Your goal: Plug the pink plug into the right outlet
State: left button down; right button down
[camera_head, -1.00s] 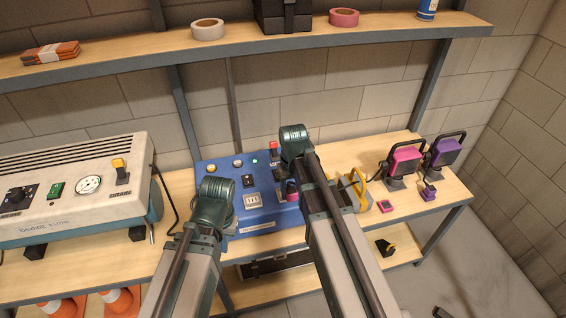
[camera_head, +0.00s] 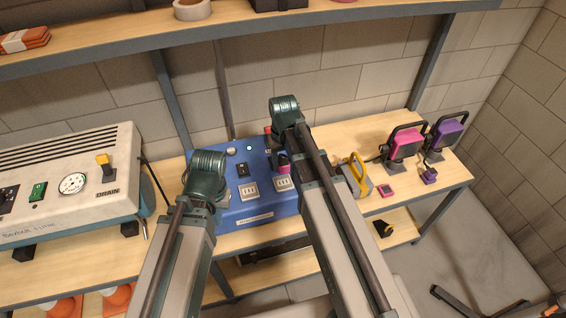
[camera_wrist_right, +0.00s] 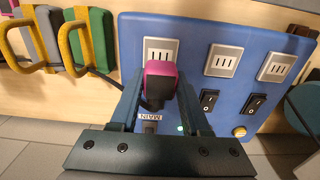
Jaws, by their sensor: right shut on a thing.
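The pink plug (camera_wrist_right: 160,84), pink with a black part, is between the fingers of my right gripper (camera_wrist_right: 158,92), which is shut on it. In the right wrist view it overlaps the lower edge of the leftmost outlet (camera_wrist_right: 162,48); that view shows the panel upside down.
Another outlet (camera_head: 249,191) sits left of the right one. Black rocker switches (camera_wrist_right: 208,101) are close by. Pink (camera_head: 403,144) and purple (camera_head: 447,133) lamps, a small pink block (camera_head: 386,191) and a yellow-handled item (camera_head: 357,175) lie right. A machine (camera_head: 70,185) stands left.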

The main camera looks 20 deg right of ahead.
aim_at(283, 182)
jog(key=shift+f+b, duration=2.75)
jog(key=shift+f, duration=0.1)
jog(key=shift+f+b, duration=0.6)
jog(key=shift+c, duration=1.4)
grip_release()
jog(key=shift+r, duration=0.15)
notch_tip(283, 182, up, 14)
jog(key=p, duration=1.4)
jog(key=shift+f, duration=0.2)
